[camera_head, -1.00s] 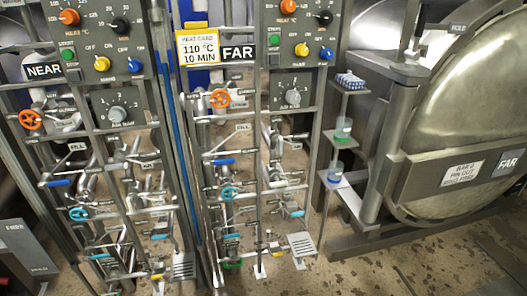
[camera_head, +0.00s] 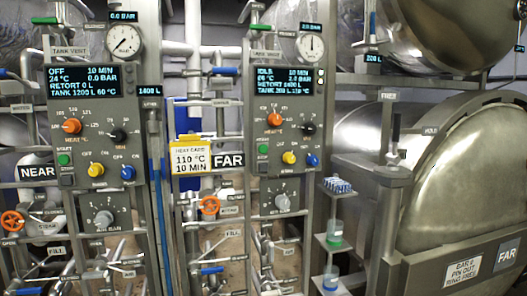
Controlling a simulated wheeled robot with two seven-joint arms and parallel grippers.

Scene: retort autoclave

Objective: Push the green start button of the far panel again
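The far panel (camera_head: 291,183) stands right of centre, with a black FAR sign (camera_head: 229,161) at its left. Its green start button (camera_head: 263,149) is at the panel's left side, left of a yellow knob (camera_head: 289,157) and a blue knob (camera_head: 312,160). An orange knob (camera_head: 274,119) and a black knob (camera_head: 308,129) sit above. Its display (camera_head: 285,80) appears to read IDLE, 10 MIN, with small lettering below. Neither of my grippers is in view.
The near panel (camera_head: 88,190) at left has its own green button (camera_head: 63,159); its display (camera_head: 97,80) reads OFF. A heat card (camera_head: 189,157) hangs between the panels. A steel FAR retort door (camera_head: 470,170) and small shelves (camera_head: 333,243) stand at right. Pipes and valves fill the lower area.

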